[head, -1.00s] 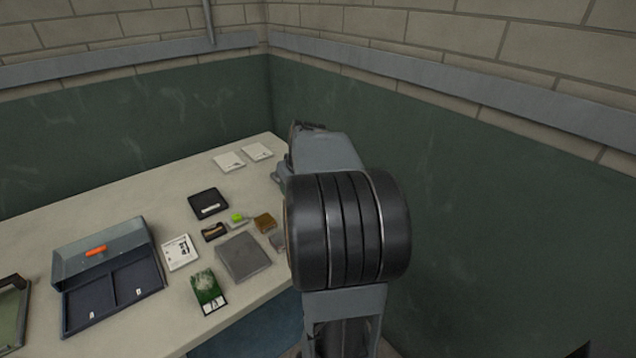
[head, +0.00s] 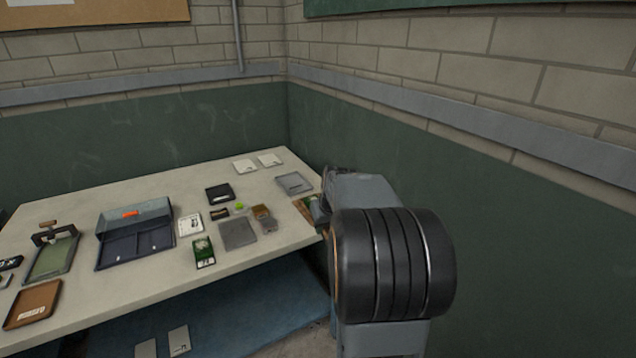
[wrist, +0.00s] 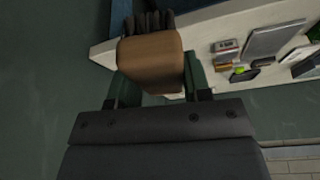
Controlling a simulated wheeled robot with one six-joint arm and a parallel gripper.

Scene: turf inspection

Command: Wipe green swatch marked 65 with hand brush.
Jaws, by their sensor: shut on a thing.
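My gripper (wrist: 158,72) is shut on the hand brush (wrist: 151,62), which has a brown wooden back and dark bristles in the wrist view. The brush is in the air near the table's corner. In the head view my arm hides most of the gripper and the brush. A green swatch (head: 204,252) with white markings lies near the table's front edge in the head view, left of and apart from my gripper. Its number is too small to read.
A dark green wall (head: 500,240) stands right of my arm.

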